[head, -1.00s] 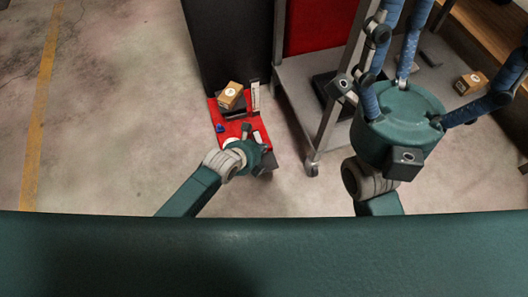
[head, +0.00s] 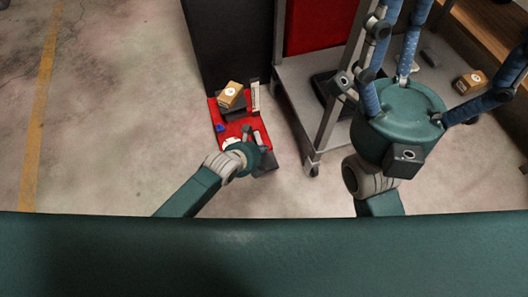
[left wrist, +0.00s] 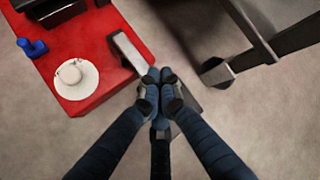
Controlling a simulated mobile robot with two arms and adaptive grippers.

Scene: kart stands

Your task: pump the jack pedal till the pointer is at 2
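The red jack (head: 228,131) stands on the floor in the head view. A box (head: 231,94) sits on its dark platform, beside an upright pale scale (head: 255,97). The pointer is too small to read. My left gripper (head: 268,157) is at the jack's near end. In the left wrist view its fingertips (left wrist: 159,77) are together, over a dark pedal plate (left wrist: 189,103) and beside a grey bar (left wrist: 130,50). The fingers partly hide the pedal; I cannot tell whether they touch it. My right gripper (head: 450,50) has its fingers spread, away from the jack.
A grey wheeled cart (head: 300,85) stands right of the jack, with a caster near it. A dark cabinet (head: 228,40) is behind. Another box (head: 470,82) lies at the far right. In the left wrist view, a white disc (left wrist: 76,79) and blue piece (left wrist: 32,48) are on the jack. Floor at left is clear.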

